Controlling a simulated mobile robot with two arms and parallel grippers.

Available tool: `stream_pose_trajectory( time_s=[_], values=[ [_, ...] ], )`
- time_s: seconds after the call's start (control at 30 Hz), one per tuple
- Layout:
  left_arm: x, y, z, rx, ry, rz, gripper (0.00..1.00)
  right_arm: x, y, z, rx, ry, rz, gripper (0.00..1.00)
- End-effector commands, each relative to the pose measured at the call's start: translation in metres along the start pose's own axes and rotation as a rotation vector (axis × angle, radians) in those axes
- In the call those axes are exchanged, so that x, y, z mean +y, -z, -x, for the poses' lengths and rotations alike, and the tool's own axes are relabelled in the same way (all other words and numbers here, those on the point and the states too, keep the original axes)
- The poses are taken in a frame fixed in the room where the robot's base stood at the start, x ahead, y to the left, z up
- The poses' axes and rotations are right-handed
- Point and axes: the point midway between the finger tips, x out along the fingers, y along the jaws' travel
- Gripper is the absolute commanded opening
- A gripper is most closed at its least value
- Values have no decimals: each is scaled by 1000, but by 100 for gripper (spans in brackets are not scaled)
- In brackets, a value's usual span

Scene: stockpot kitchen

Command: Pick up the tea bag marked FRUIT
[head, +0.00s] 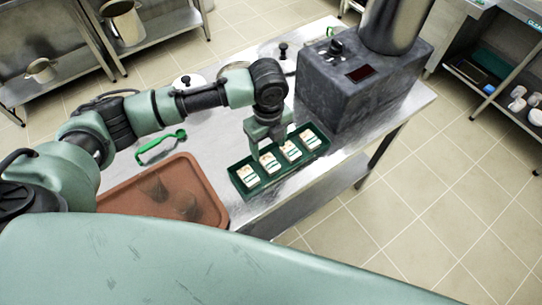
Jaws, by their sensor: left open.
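A dark green tray (241,189) lies on the steel table and holds several pale tea bags in a row. The tea bags show at the near left end (250,175), beside it (269,162), further along (291,150) and at the far right end (310,137). Their markings are too small to read, so I cannot tell which one is FRUIT. My left gripper (268,151) is open and points down over the tray, near the two middle tea bags. I cannot tell whether its fingertips touch anything. My right gripper is out of view.
A large dark grey block-shaped appliance (345,88) with a metal pot (396,22) on top stands just behind the tray. A brown tray (160,203) lies left, with a green-handled tool (162,146) behind it. Lids (283,56) lie at the back.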

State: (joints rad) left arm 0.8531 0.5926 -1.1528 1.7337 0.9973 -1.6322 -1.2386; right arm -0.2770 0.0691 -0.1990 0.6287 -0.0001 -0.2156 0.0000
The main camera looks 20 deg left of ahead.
Motion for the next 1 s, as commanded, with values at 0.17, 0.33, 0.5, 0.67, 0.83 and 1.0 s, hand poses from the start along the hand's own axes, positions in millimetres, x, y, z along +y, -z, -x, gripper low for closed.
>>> stream_pose_trajectory(
  time_s=[0.17, 0.33, 0.5, 0.67, 0.83, 1.0],
  values=[
    [3, 0, -20, 1, -3, 2, 64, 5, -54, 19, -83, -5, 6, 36],
    [3, 0, -46, 0, -1, 4, 64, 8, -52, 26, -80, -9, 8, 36],
    [2, 0, -56, -1, 3, 1, 64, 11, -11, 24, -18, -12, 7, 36],
    [2, 0, -56, -2, 3, 1, 64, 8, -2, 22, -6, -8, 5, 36],
    [2, 0, -56, -2, 3, 2, 16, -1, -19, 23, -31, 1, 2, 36],
    [2, -1, -56, -2, 3, 2, 0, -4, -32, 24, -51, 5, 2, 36]
  ],
)
